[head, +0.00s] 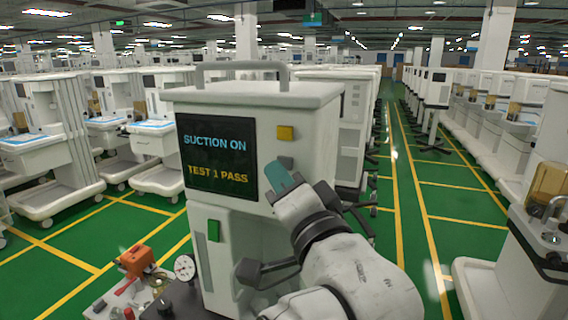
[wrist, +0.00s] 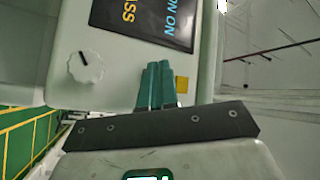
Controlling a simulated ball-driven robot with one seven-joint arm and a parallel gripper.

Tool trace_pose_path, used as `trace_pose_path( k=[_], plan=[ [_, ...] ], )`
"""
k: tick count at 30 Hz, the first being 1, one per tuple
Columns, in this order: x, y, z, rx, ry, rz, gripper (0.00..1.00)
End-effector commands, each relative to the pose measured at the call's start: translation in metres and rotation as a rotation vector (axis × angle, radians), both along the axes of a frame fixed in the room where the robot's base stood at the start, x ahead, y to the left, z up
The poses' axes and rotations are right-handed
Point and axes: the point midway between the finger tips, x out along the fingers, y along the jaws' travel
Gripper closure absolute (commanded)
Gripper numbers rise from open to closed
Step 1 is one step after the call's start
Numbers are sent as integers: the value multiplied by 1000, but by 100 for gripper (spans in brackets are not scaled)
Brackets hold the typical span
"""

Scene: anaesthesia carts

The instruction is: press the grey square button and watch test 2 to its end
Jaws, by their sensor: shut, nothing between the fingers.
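The anaesthesia cart (head: 240,95) stands close in front of me. Its dark screen (head: 216,157) reads "SUCTION ON" in blue and "TEST 1 PASS" in yellow. The grey square button (head: 286,162) is on the front panel right of the screen, below a yellow square button (head: 285,133). My gripper (head: 281,179), with teal fingers, is shut and empty just below the grey button in the head view. In the wrist view the fingers (wrist: 158,84) point at the panel beside the yellow button (wrist: 181,85) and hide the grey one. I cannot tell whether they touch the panel.
A white knob (wrist: 85,67) shows on the panel in the wrist view. A green block (head: 213,231) is lower on the cart. A bench with a gauge (head: 184,267) and an orange item (head: 137,260) is at lower left. Other carts stand both sides; a green aisle is open at right.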

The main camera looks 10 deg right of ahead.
Motion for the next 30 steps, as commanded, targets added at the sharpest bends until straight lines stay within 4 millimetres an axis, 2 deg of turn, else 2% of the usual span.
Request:
trace_pose_path(
  k=[30],
  plan=[
    [10, -6, 1, 0, 0, 0, 100]
  ],
)
